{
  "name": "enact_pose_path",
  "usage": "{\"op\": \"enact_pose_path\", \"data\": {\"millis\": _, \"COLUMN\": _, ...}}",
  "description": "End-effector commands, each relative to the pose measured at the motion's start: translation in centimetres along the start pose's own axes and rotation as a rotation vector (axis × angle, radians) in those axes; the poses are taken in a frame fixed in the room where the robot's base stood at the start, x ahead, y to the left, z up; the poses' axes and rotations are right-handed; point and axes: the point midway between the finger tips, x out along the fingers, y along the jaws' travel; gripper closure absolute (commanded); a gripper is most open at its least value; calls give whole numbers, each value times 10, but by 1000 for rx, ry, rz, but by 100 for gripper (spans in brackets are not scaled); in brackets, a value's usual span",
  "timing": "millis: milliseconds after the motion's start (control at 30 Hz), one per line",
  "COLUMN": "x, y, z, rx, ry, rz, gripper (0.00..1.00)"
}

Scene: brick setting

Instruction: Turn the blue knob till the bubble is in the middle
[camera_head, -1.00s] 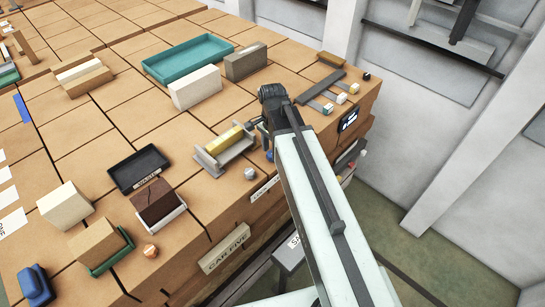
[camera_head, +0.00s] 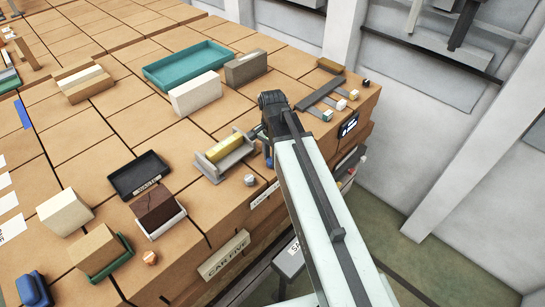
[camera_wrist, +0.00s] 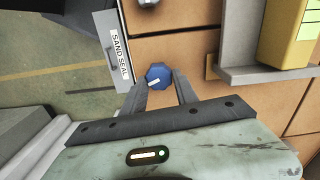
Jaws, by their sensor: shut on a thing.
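The blue knob (camera_wrist: 158,75) sits between the two fingers of my gripper (camera_wrist: 159,84) in the wrist view, with a pale mark on its face. My gripper is shut on it. In the head view the knob is mostly hidden behind my wrist and arm. The yellow level block (camera_head: 224,147) rests in a grey cradle (camera_head: 207,170) just left of my gripper. Part of the yellow block also shows in the wrist view (camera_wrist: 276,34), with a paler lined window at the right edge. I cannot make out the bubble.
A dark tray (camera_head: 119,187), a teal tray (camera_head: 215,47) and several blocks stand on the brick top. A small grey die (camera_head: 250,180) lies beside the cradle.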

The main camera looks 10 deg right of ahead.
Motion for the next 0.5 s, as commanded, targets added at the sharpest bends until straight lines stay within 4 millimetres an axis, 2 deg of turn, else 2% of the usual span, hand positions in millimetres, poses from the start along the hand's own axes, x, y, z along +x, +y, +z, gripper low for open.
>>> {"op": "enact_pose_path", "data": {"millis": 500, "x": 0, "y": -2, "z": 0, "rx": -482, "ry": 0, "rz": 1, "gripper": 100}}
